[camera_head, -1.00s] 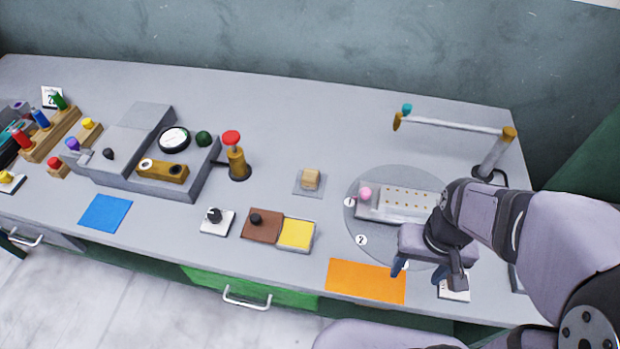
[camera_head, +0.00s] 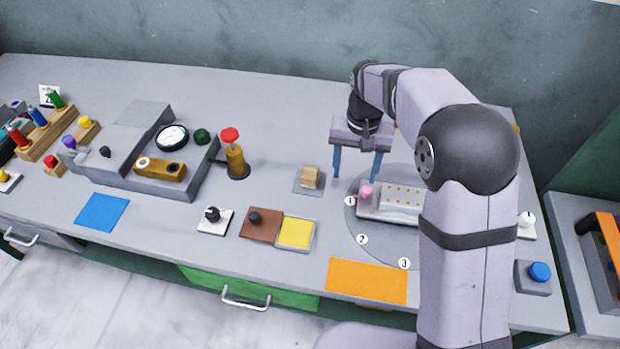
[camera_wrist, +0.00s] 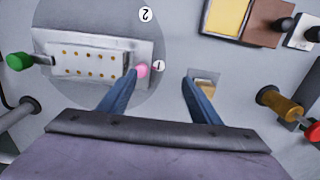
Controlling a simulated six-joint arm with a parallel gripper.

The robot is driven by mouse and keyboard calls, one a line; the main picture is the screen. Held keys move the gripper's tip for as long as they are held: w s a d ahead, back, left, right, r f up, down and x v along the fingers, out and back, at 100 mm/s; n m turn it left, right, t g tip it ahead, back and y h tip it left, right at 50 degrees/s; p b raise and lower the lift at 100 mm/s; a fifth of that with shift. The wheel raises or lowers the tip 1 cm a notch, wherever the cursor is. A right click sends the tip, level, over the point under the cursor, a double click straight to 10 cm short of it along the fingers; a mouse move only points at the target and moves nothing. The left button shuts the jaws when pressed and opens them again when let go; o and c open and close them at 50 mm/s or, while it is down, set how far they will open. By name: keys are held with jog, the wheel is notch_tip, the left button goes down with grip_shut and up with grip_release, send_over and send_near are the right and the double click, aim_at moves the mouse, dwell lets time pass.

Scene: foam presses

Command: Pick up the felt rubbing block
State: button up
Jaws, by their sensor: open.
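A small tan block (camera_head: 310,177), which looks like the felt rubbing block, sits on a grey square pad (camera_head: 299,187) in the middle of the bench. My gripper (camera_head: 356,180) is open and empty, fingers pointing down, to the right of the block in the head view. In the wrist view my gripper (camera_wrist: 160,76) has one finger near the pink knob and the other overlapping the tan block (camera_wrist: 206,88), which it partly hides. I cannot tell the exact height of the fingertips above the bench.
A grey fixture with a perforated plate (camera_head: 402,197) and pink knob (camera_head: 366,192) stands on a round disc (camera_head: 361,222) close to my gripper. A red-topped brass post (camera_head: 236,160) stands left of the block. A yellow pad (camera_head: 296,233) and brown pad (camera_head: 261,230) lie in front.

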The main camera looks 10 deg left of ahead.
send_over(309, 176)
jog(key=f, duration=0.3)
jog(key=shift+w+a+f+b, duration=0.1)
jog(key=shift+w+f+b, duration=0.15)
jog(key=shift+b, duration=0.1)
jog(key=shift+s+f+p, duration=0.15)
jog(key=shift+f+p, duration=1.6)
jog(key=shift+f, duration=1.9)
jog(key=c, duration=1.1)
